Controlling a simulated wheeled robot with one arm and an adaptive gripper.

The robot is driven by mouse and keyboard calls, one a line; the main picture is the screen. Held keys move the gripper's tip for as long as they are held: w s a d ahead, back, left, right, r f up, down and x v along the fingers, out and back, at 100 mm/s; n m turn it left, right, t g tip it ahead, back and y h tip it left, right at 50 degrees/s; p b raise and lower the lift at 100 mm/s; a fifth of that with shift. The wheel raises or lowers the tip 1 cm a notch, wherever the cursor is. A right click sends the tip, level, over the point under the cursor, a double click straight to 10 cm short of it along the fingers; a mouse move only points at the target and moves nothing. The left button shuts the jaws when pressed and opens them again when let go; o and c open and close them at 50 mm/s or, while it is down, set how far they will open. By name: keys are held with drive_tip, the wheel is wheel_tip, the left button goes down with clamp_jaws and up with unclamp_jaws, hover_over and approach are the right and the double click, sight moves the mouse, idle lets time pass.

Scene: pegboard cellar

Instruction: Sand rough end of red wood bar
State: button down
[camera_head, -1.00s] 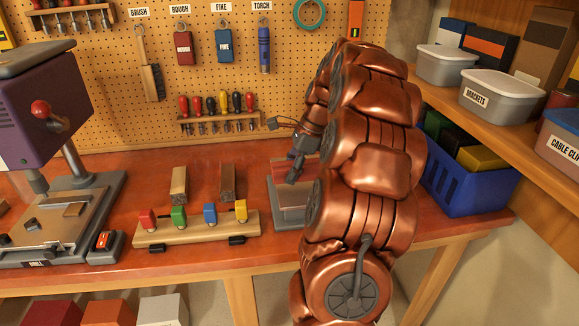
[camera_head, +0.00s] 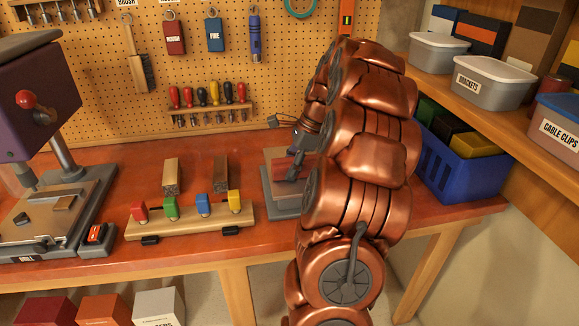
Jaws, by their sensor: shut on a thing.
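My gripper (camera_head: 291,168) is at the grey stand (camera_head: 287,212) on the bench, left of my copper arm. It is shut on a red piece, apparently the red wood bar (camera_head: 278,172), which shows beside the fingers above the stand. My fingers and arm hide much of it, and its rough end cannot be made out. I cannot tell whether the bar touches the stand. The red rough sanding block (camera_head: 175,38) and the blue fine sanding block (camera_head: 215,35) hang on the pegboard.
A wooden rack (camera_head: 190,225) with red, green, blue and yellow pieces is left of the stand, with two wood blocks (camera_head: 171,175) (camera_head: 221,173) behind it. A drill press (camera_head: 45,150) stands far left. A blue crate (camera_head: 465,170) is right of my arm.

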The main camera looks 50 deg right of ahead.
drive_tip(key=shift+s+d, duration=0.7)
drive_tip(key=shift+d, duration=0.25)
idle(0.3)
drive_tip(key=shift+s+a, duration=0.35)
drive_tip(key=shift+s, duration=0.15)
idle(0.8)
drive_tip(key=shift+w+d+p, duration=0.4)
drive_tip(key=shift+w+p, duration=0.1)
drive_tip(key=shift+p, duration=0.1)
idle(0.8)
drive_tip(key=shift+s+a, duration=0.4)
drive_tip(key=shift+s, duration=0.1)
idle(0.8)
drive_tip(key=shift+w+d+p, duration=0.4)
drive_tip(key=shift+w+d, duration=0.05)
idle(1.0)
drive_tip(key=shift+s+a, duration=0.4)
drive_tip(key=shift+s, duration=0.05)
idle(0.8)
